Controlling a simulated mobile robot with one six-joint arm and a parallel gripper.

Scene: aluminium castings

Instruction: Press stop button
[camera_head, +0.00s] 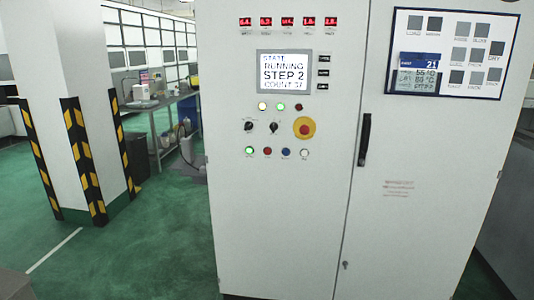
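A white control cabinet (280,210) stands upright in front of me. Its lower button row has a lit green button (249,151), a red button (267,152), a blue button (286,153) and a white button (304,154). The labels under them are too small to read. A large red mushroom button on a yellow ring (304,128) sits above this row on the right. My gripper is not in view.
Two black rotary knobs (273,128) and several small lamps (262,106) sit near the buttons. A black door handle (365,139) sticks out to the right. A pillar with black-yellow guards (78,150) stands left. Green floor (150,240) between pillar and cabinet is clear.

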